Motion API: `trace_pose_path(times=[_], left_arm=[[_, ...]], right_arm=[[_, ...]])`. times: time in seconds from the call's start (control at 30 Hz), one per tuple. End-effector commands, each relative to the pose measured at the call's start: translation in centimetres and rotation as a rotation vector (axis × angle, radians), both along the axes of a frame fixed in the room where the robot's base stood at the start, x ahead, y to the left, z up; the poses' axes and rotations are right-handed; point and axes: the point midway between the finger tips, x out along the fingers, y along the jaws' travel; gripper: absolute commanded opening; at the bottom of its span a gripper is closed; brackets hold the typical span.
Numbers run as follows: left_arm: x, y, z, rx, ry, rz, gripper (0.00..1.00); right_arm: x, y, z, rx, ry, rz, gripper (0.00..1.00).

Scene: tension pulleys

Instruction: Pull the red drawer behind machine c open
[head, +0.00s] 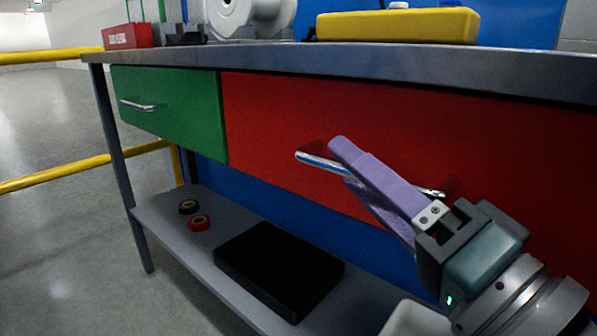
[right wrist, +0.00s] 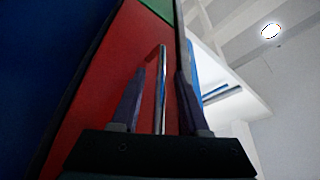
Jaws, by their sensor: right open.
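The red drawer (head: 270,120) is a wide red front under the grey tabletop. Its front looks about flush with the green drawer beside it. A silver bar handle (head: 312,160) runs across it. My right gripper (head: 343,160) is open at this handle, one purple finger above it and the other below. In the right wrist view, the handle (right wrist: 161,90) runs between the two spread fingers of the gripper (right wrist: 161,80), in front of the red drawer front (right wrist: 100,75). No clear contact with either finger shows. My left gripper is not in view.
A green drawer (head: 180,105) with its own handle is on the left. The tabletop (head: 300,62) holds a yellow block (head: 400,25) and a red box (head: 127,36). The lower shelf (head: 205,245) carries a black tray (head: 280,268) and two small rings. Yellow rails stand at far left.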

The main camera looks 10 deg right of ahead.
Motion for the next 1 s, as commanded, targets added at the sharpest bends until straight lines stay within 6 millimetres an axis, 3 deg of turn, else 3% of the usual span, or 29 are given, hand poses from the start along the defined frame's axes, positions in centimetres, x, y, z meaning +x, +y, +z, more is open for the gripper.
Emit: trace_pose_path(times=[0.37,0.77,1.0], left_arm=[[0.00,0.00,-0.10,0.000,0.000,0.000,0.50],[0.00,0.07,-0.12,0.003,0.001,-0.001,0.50],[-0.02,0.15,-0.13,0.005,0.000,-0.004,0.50]], right_arm=[[0.94,0.33,0.21,0.000,0.001,0.000,0.45],[0.91,0.33,0.20,0.000,0.000,0.001,0.02],[0.90,0.33,0.20,0.000,0.000,0.001,0.00]])
